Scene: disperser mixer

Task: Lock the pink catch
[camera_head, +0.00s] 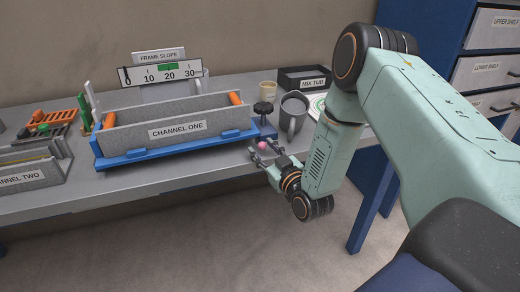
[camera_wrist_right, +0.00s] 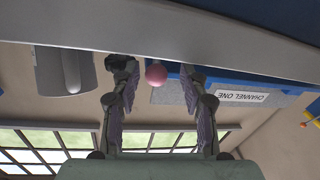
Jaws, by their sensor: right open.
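The pink catch shows as a round pink knob (camera_head: 262,145) at the right front of the blue frame under the trough labelled CHANNEL ONE (camera_head: 178,130). It also shows in the right wrist view (camera_wrist_right: 156,75), where the picture is upside down. My right gripper (camera_head: 264,151) is open at the bench's front edge, its fingers around the knob's position in the head view. In the right wrist view the knob appears between the two fingertips (camera_wrist_right: 157,80); I cannot tell whether they touch it. My left gripper is not in view.
A grey mug (camera_head: 293,115) stands just behind the right gripper, with a black knob (camera_head: 263,108) to its left. A black MIX TUB (camera_head: 303,78) is further back. The CHANNEL TWO trough (camera_head: 30,178) is at the left. Open floor lies before the bench (camera_head: 215,180).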

